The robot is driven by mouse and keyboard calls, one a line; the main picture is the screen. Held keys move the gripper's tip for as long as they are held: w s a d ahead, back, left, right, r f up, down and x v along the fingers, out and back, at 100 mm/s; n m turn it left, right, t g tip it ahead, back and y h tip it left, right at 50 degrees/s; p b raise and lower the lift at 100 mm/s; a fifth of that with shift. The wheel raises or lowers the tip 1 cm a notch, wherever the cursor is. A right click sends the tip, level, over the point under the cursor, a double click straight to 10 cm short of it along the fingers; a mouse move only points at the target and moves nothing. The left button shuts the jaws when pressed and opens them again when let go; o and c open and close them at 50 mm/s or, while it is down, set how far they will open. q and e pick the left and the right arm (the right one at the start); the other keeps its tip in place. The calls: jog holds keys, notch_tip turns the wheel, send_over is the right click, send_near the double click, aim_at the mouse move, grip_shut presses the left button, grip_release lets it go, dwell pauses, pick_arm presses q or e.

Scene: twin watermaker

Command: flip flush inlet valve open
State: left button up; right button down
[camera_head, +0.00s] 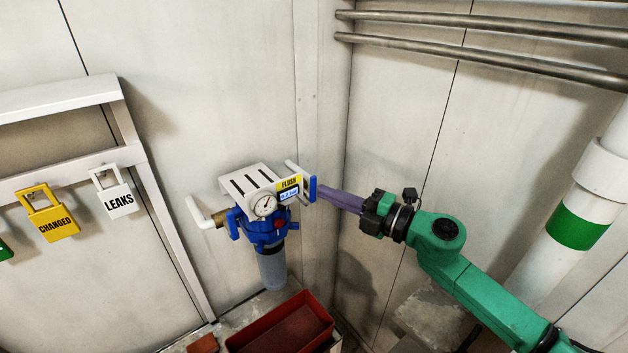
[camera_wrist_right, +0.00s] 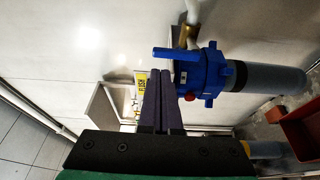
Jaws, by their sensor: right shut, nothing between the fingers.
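The flush unit hangs on the wall corner in the head view, with a yellow FLUSH label (camera_head: 289,183), a round gauge (camera_head: 264,205) and a blue filter head (camera_head: 262,234). A blue lever (camera_head: 312,189) is on its right side and another blue lever (camera_head: 233,224) on its left, by a white pipe. I cannot tell which is the inlet valve. My right gripper (camera_head: 322,192) is shut and empty, its tips close beside the right lever; contact is unclear. In the right wrist view, the shut fingers (camera_wrist_right: 163,76) are just below a blue lever (camera_wrist_right: 176,54). My left gripper is not in view.
A red bin (camera_head: 283,327) stands below the unit. A white rack at left carries a yellow CHANGED tag (camera_head: 54,222) and a white LEAKS tag (camera_head: 117,201). Metal pipes (camera_head: 480,40) run along the upper right wall. A white pipe with a green band (camera_head: 578,225) is at right.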

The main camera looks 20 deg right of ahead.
aim_at(314, 189)
jog(key=p+x, duration=0.1)
jog(key=x, duration=0.3)
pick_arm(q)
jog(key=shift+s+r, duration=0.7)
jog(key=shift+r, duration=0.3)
